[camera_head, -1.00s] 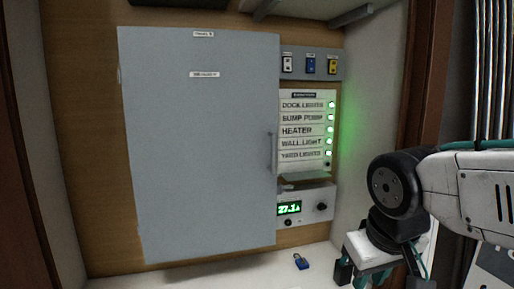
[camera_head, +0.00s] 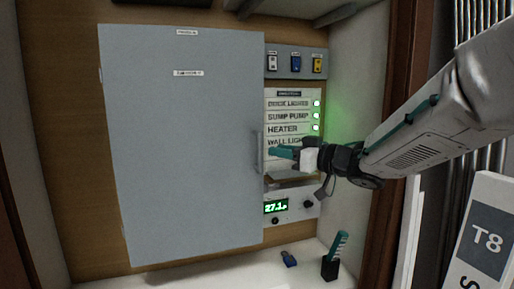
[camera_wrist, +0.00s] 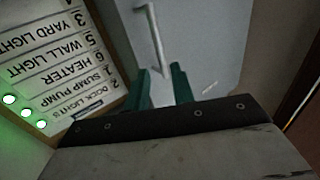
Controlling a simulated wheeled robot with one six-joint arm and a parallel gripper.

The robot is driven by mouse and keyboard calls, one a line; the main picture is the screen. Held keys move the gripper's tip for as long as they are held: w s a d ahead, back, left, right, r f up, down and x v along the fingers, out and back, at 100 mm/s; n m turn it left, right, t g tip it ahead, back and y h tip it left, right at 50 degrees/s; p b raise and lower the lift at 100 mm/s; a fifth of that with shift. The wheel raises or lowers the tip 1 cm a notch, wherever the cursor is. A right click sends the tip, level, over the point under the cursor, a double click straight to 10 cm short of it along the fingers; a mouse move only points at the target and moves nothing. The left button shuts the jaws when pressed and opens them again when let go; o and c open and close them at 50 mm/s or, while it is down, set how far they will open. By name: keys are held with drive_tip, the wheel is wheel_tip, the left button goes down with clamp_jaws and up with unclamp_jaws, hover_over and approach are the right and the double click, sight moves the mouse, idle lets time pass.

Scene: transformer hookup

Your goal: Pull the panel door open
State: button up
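The panel door (camera_head: 190,140) is a large flat grey door, seemingly closed, with small white labels near its top. Its vertical bar handle (camera_head: 258,153) is on the right edge. The handle also shows in the wrist view (camera_wrist: 153,35), upside down, ahead of the fingers. My gripper (camera_head: 272,152) points left with teal fingers just right of the handle. In the wrist view my gripper (camera_wrist: 161,72) has its fingertips apart, and the handle's near end lines up with the gap. I cannot tell whether they touch it.
A label board (camera_head: 290,105) with green lights is right of the door, below switches (camera_head: 296,63). A lit meter box (camera_head: 276,207) sits lower. A T8 sign (camera_head: 487,243) stands at right.

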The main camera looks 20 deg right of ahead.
hover_over(259, 168)
drive_tip(key=shift+w+d, duration=0.15)
drive_tip(key=shift+w, duration=0.1)
clamp_jaws()
